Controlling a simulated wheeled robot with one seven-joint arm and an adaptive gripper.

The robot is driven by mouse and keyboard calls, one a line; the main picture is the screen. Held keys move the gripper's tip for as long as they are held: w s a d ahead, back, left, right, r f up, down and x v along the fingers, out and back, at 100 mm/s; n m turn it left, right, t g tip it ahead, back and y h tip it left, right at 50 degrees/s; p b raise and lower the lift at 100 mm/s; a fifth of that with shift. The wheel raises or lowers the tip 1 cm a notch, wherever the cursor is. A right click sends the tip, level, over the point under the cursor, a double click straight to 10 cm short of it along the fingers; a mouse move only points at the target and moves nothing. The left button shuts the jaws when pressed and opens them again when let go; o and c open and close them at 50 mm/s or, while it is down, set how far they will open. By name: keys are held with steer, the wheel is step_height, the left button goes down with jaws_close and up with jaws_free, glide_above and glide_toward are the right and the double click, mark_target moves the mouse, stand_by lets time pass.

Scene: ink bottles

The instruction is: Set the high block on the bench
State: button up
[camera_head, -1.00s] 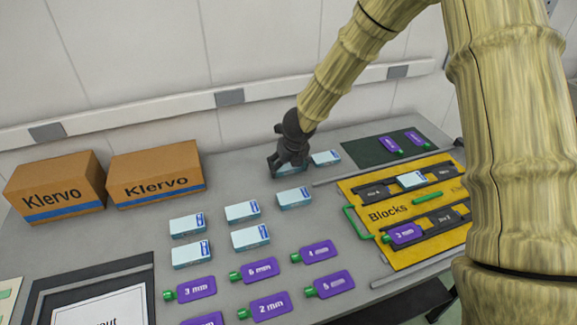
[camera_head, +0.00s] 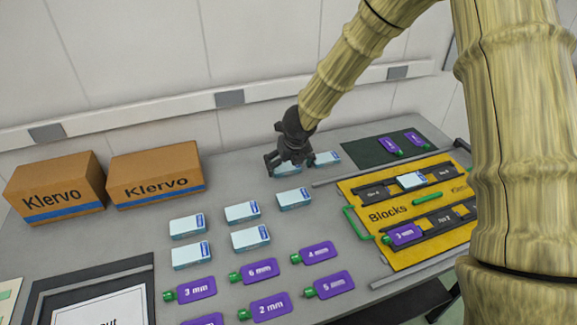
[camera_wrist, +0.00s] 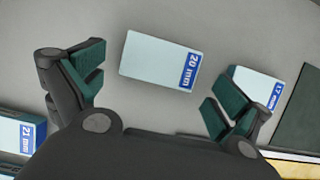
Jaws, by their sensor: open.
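A pale-blue block (camera_head: 288,171) lies flat on the grey bench below my gripper (camera_head: 286,161). In the wrist view this block (camera_wrist: 150,60) is labelled 20 mm and lies between my open fingers (camera_wrist: 155,88), with bare bench visible on both sides of it. The fingers do not touch it in that view. A 17 mm block (camera_wrist: 255,88) lies just right of the right finger, which partly overlaps it in view; it also shows in the head view (camera_head: 326,158). A 21 mm block (camera_wrist: 18,135) is at the left edge of the wrist view.
Several other pale-blue blocks (camera_head: 242,211) and purple tags (camera_head: 262,270) lie on the bench. A yellow Blocks board (camera_head: 365,190) at right holds a pale-blue block (camera_head: 411,180). Two Klervo cartons (camera_head: 155,175) stand at left. A dark green mat (camera_head: 365,153) lies at the back right.

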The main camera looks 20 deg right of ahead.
steer(key=v, duration=1.1)
steer(key=shift+p, duration=0.3)
steer(key=shift+s+f, duration=0.1)
steer(key=shift+f, duration=0.05)
